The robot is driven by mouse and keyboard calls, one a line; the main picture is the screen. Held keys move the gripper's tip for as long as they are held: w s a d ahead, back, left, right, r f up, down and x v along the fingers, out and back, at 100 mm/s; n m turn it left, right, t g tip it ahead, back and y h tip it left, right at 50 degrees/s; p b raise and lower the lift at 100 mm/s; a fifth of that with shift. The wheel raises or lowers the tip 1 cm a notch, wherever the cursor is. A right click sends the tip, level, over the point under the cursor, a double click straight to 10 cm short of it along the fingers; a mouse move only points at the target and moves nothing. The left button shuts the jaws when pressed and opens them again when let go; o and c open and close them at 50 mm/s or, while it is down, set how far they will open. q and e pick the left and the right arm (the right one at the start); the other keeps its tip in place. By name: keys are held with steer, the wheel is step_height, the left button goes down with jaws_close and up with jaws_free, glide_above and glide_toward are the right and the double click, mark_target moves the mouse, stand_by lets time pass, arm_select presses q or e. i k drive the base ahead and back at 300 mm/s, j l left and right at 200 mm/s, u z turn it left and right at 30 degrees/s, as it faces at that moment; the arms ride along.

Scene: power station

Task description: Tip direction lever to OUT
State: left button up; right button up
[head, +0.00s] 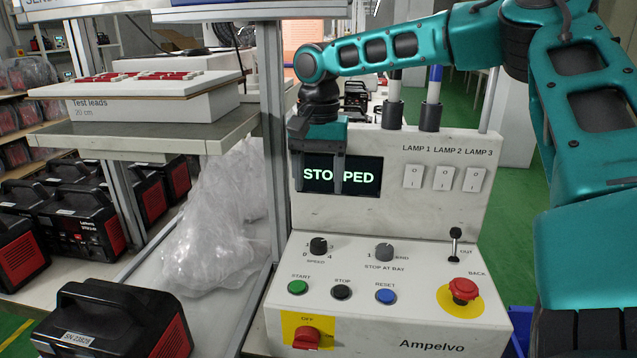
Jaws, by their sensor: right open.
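My right gripper (321,188) hangs fingers down in front of the display (366,176), which reads STOPPED. It is open and empty, well to the left of the lever and higher. My left gripper is not in view.
A red mushroom button (463,290) on a yellow plate sits just below the lever. Green, black and blue buttons, two knobs and a red switch (306,338) fill the panel's left. Three white lamp switches (443,178) are above the lever. A metal post (272,120) stands left of the gripper.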

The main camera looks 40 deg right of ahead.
mark_target(455, 233)
steer(key=k+j, duration=0.75)
steer(key=j, duration=0.2)
